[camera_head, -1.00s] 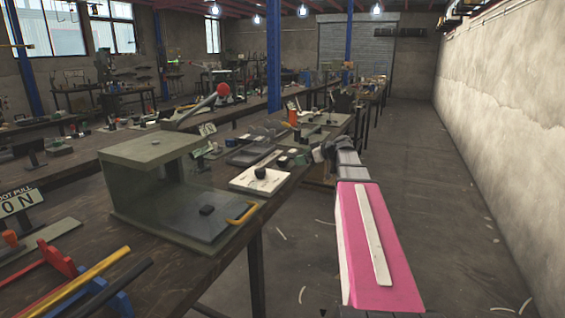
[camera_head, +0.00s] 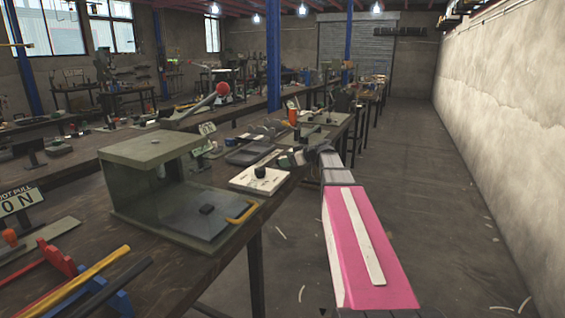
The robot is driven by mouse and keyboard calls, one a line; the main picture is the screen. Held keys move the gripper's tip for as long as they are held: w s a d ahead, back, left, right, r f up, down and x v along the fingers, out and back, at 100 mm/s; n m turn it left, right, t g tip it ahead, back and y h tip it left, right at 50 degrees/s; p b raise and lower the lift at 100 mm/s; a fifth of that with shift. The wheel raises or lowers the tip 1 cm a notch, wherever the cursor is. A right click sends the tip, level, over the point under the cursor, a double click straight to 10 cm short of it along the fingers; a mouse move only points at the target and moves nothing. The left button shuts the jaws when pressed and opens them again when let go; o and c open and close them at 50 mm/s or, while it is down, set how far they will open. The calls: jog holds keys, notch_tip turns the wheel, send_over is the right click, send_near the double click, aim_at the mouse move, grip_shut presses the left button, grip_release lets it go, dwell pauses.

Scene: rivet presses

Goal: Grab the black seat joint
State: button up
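A small black rounded piece (camera_head: 260,172) sits on a white plate (camera_head: 244,182) near the front edge of the workbench; it may be the black seat joint. My pink arm reaches away from me along the right of the bench. My gripper (camera_head: 298,157) is at its far end, over the bench edge, to the right of the white plate and apart from the black piece. Its fingers are too small and dark to tell open from shut.
A yellow handle (camera_head: 243,213) sticks out at the press base's right corner. An orange cylinder (camera_head: 293,117) and grey plates stand farther along the bench. Coloured bars (camera_head: 92,280) lie at front left.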

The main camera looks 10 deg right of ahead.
jog(key=c, duration=0.4)
jog(key=shift+c, duration=0.2)
